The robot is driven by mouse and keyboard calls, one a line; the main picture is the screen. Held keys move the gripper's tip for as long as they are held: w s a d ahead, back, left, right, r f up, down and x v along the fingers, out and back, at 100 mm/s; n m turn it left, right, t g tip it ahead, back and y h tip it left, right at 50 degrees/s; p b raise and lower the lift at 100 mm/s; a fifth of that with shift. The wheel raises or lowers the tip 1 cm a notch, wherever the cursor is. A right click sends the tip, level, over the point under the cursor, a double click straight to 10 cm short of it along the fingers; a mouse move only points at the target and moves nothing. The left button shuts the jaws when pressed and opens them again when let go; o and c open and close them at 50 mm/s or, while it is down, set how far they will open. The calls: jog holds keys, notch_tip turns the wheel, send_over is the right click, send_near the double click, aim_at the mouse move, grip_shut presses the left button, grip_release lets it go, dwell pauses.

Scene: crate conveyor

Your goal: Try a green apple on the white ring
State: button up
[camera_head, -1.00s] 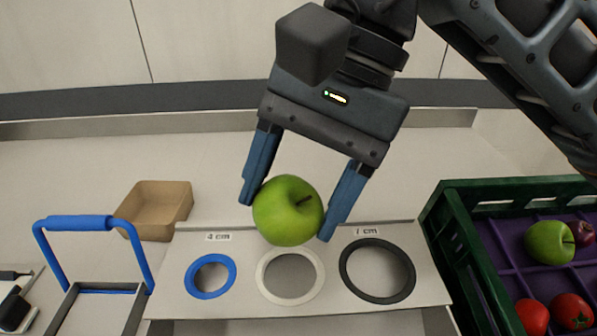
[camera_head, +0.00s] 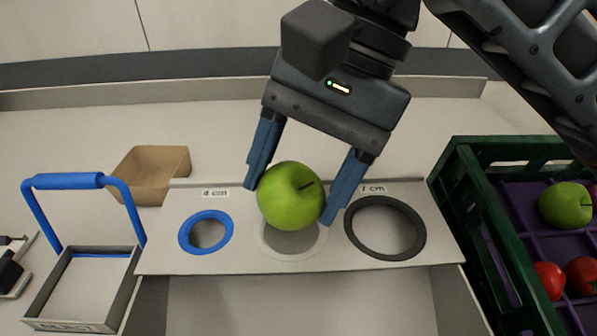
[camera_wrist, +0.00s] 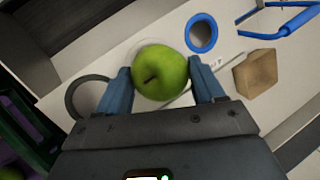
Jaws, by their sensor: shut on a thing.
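My gripper (camera_head: 306,190) is shut on a green apple (camera_head: 290,195), with a blue finger on either side of it. The apple covers the upper part of the white ring (camera_head: 291,255) in the head view. The ring sits on a pale board between a blue ring (camera_head: 206,232) and a dark grey ring (camera_head: 385,228). In the wrist view the apple (camera_wrist: 160,72) hides most of the white ring. I cannot tell whether the apple touches the ring.
A green crate (camera_head: 490,235) with purple dividers stands at the right, holding another green apple (camera_head: 566,206) and red fruit. A brown box (camera_head: 150,176) stands at the back left. A metal tray (camera_head: 92,290) with a blue handle stands at the front left.

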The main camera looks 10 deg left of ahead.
jog(key=o, duration=1.2)
jog(key=shift+r, duration=0.1)
jog(key=shift+r+p, duration=1)
jog(key=shift+r, duration=3.45)
